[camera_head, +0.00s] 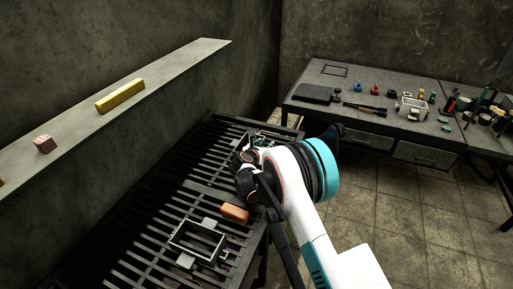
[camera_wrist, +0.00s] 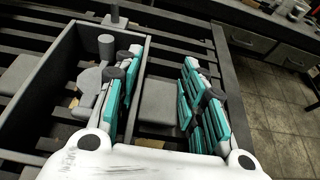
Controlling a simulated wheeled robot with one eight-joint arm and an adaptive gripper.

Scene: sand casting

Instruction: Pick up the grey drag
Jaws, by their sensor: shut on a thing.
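The grey drag (camera_wrist: 38,78), an open rectangular frame, fills the left of the wrist view. Inside it are a flat rounded grey piece (camera_wrist: 90,80) and a short grey cylinder (camera_wrist: 106,44). My gripper (camera_wrist: 163,62) has teal-padded fingers on either side of the drag's right wall, one inside the frame and one outside. It is shut on this wall, though the exact contact is hard to see. In the head view my wrist hides most of the drag at the far end of the slatted bench.
The black slatted bench (camera_head: 152,192) also carries another grey frame (camera_head: 213,259) and an orange block (camera_head: 235,213) nearer the camera. A wall shelf (camera_head: 165,72) at left holds a yellow bar (camera_head: 121,96) and a reddish block (camera_head: 44,144). A tool-covered table (camera_head: 345,100) stands behind at right.

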